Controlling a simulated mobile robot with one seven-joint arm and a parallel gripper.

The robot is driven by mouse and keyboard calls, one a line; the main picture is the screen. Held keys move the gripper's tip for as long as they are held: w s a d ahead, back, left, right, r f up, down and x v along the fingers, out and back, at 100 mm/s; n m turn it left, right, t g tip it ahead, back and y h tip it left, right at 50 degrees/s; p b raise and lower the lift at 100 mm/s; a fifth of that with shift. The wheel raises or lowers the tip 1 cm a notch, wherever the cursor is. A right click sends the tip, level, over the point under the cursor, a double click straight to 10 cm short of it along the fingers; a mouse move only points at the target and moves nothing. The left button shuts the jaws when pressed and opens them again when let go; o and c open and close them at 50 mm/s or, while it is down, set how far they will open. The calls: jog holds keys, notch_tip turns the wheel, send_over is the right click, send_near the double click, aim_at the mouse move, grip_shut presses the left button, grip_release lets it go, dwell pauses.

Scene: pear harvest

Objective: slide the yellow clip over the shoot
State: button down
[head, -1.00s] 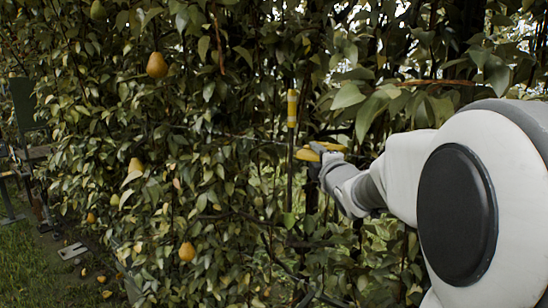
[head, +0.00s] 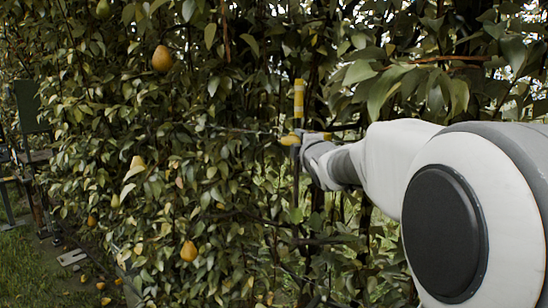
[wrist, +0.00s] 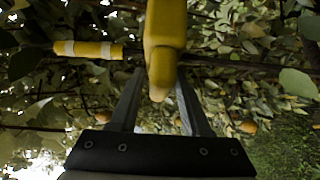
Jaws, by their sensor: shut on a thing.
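The shoot is a thin dark upright stem with a yellow banded upper part (head: 299,97); in the wrist view its yellow banded part (wrist: 88,49) lies at the left and its dark stem (wrist: 235,64) runs to the right. My gripper (wrist: 160,88) is shut on the yellow clip (wrist: 164,45). In the head view the clip (head: 290,140) is at the shoot, just below the yellow banded part. In the wrist view the clip crosses in front of the shoot and hides that stretch. I cannot tell whether the clip is around the shoot or only against it.
Dense leaves and branches surround the shoot. Large leaves (head: 372,85) hang above my arm at the right. Pears hang to the left, one high (head: 162,59) and one low (head: 188,251). Grass (head: 30,265) shows at the lower left.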

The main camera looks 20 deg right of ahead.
jog(key=shift+w+a+f, duration=0.1)
jog(key=shift+w+a, duration=0.2)
jog(key=shift+w, duration=0.1)
jog(key=shift+a+r, duration=0.15)
jog(key=shift+r, duration=0.1)
jog(key=c, duration=0.8)
grip_release()
jog(key=shift+o, duration=0.6)
jog(key=shift+w+f, duration=0.1)
jog(key=shift+w, duration=0.15)
jog(key=shift+s, duration=0.25)
